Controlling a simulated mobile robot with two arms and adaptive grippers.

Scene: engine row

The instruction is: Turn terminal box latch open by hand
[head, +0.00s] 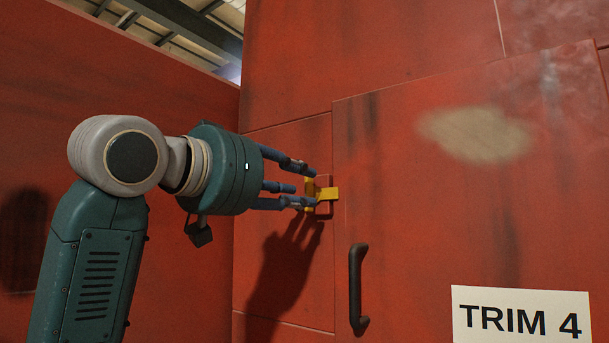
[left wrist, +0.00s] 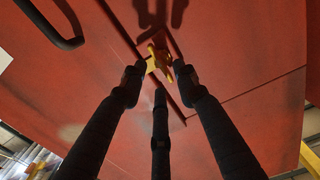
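The yellow latch (head: 329,194) sits on a small red block at the left edge of the red door (head: 420,220). Its arm points right, level, across the seam onto the door. In the left wrist view the latch (left wrist: 157,61) shows just beyond my fingertips. My left gripper (head: 306,187) has its three fingers spread around the latch from the left. In the left wrist view my left gripper (left wrist: 158,78) shows fingertips on both sides and below, with small gaps; contact cannot be told. The fingers partly hide the latch's left side. My right gripper is not in view.
A black upright handle (head: 357,290) stands out from the door below and right of the latch. A white "TRIM 4" label (head: 521,314) is at lower right. A red wall (head: 120,75) runs along the left. The door face right of the latch is clear.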

